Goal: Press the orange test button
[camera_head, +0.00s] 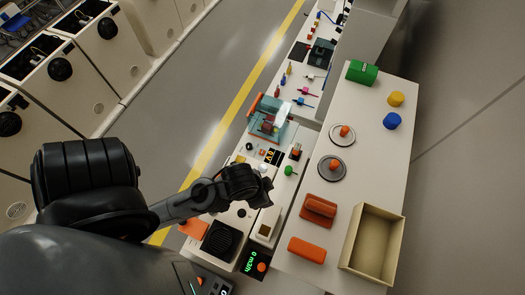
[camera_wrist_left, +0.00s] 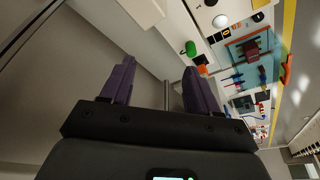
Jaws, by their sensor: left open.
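A small orange button (camera_head: 296,150) sits on a dark base on the bench, beside a round green button (camera_head: 288,170). In the left wrist view, the orange button (camera_wrist_left: 202,68) shows just beyond the tip of the right-hand finger, near the green button (camera_wrist_left: 190,47). Another orange round piece (camera_head: 262,267) sits beside a green-lit display at the near end; I cannot tell which is the test button. My left gripper (camera_head: 268,188) is above the bench, near the green button, apart from the orange one. Its purple fingers (camera_wrist_left: 157,84) are open and empty. My right gripper is not in view.
A white counter on the right holds an open tan box (camera_head: 349,243), orange blocks (camera_head: 307,250), two grey discs with orange knobs (camera_head: 336,165), and a green block (camera_head: 361,72). A teal-framed fixture (camera_head: 271,118) stands farther along the bench. The floor left of it is clear.

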